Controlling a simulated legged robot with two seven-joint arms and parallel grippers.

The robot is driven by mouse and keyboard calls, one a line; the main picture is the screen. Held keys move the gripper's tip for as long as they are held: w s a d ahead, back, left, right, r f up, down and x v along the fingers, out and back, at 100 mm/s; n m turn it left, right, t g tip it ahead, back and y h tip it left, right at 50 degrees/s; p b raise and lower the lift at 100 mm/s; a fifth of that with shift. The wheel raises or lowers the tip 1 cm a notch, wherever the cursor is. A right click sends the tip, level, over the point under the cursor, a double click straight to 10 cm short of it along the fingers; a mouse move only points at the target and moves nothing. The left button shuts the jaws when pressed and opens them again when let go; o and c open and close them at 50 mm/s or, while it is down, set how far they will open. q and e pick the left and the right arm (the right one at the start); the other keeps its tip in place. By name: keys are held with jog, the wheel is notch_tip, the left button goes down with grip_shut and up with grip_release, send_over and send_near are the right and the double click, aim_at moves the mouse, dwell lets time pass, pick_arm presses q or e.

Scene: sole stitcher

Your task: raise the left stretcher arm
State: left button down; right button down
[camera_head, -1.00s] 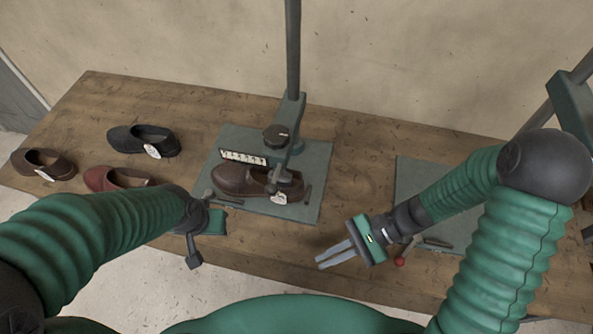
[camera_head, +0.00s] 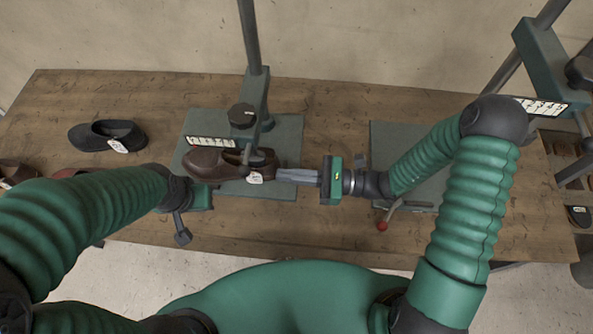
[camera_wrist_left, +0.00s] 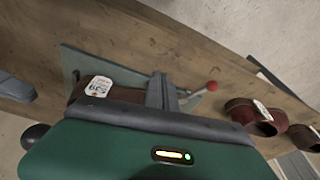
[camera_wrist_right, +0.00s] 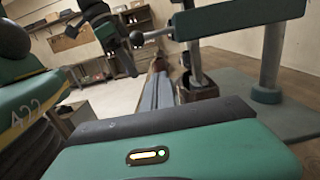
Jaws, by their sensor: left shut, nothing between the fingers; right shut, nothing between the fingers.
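The left machine has a dark upright press head (camera_head: 254,100) over a green base plate (camera_head: 287,130). A brown shoe (camera_head: 212,166) with a white tag sits on the plate under the head. My right gripper (camera_head: 282,175) is shut and empty, its fingertips beside the shoe's tagged end; contact is unclear. Its fingers also show in the right wrist view (camera_wrist_right: 157,80). My left gripper shows in the left wrist view (camera_wrist_left: 162,80), shut and empty near the tagged shoe. A red-knobbed lever (camera_wrist_left: 212,86) appears just beyond its tips. I cannot tell which part is the left stretcher arm.
A second machine (camera_head: 545,60) stands at the right, with its own green plate (camera_head: 385,140) and a red-knobbed lever (camera_head: 381,226). A black shoe (camera_head: 106,136) lies on the wooden table (camera_head: 75,90) at the left, with other shoes partly hidden by my left arm.

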jog(key=w+a+r+p, duration=0.1)
jog(key=a+r, duration=0.3)
jog(key=a, duration=0.2)
jog(key=shift+r, duration=0.15)
notch_tip(320, 180, up, 21)
jog(key=p, duration=1.9)
jog(key=shift+f, duration=0.2)
jog(key=shift+w+a, duration=0.1)
